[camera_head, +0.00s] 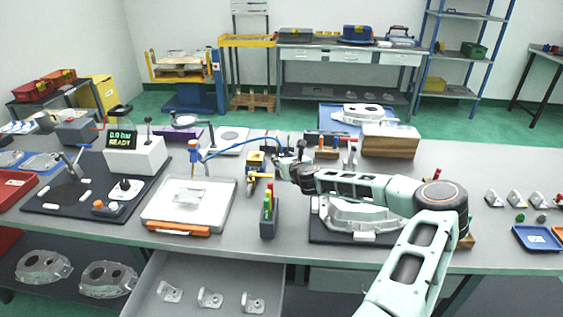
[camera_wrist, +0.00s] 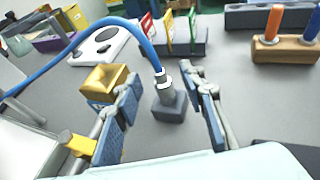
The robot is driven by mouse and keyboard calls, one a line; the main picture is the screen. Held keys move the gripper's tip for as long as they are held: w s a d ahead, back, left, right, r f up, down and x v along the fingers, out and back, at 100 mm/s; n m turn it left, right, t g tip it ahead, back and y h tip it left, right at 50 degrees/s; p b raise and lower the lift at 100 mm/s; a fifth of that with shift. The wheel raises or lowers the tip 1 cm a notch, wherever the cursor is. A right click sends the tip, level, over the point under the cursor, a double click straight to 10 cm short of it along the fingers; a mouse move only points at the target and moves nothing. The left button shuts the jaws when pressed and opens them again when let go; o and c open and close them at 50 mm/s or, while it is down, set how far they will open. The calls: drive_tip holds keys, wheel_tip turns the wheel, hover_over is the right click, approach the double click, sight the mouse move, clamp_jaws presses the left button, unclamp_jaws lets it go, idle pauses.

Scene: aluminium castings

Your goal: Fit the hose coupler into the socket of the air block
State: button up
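A blue hose ends in a metallic hose coupler (camera_wrist: 162,79), which points down at a small dark grey block (camera_wrist: 170,106) on the table. Whether the coupler is seated in that block or only stands at it, I cannot tell. My gripper (camera_wrist: 164,84) is open, its two fingers on either side of the coupler with gaps showing. In the head view my gripper (camera_head: 287,162) is low over the table's middle and hides the coupler.
The blue hose (camera_head: 235,142) arches from an orange-topped post (camera_head: 194,153). A yellow fitting (camera_wrist: 80,146) lies near the left finger. A rack with coloured tags (camera_wrist: 180,42) and a wooden holder (camera_wrist: 287,48) stand behind. A large casting (camera_head: 360,216) lies below my arm.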

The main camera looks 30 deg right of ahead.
drive_tip(key=shift+w+d+f, duration=0.15)
drive_tip(key=shift+w+f, duration=0.1)
drive_tip(key=shift+w, duration=0.3)
clamp_jaws()
drive_tip(key=shift+r, duration=0.2)
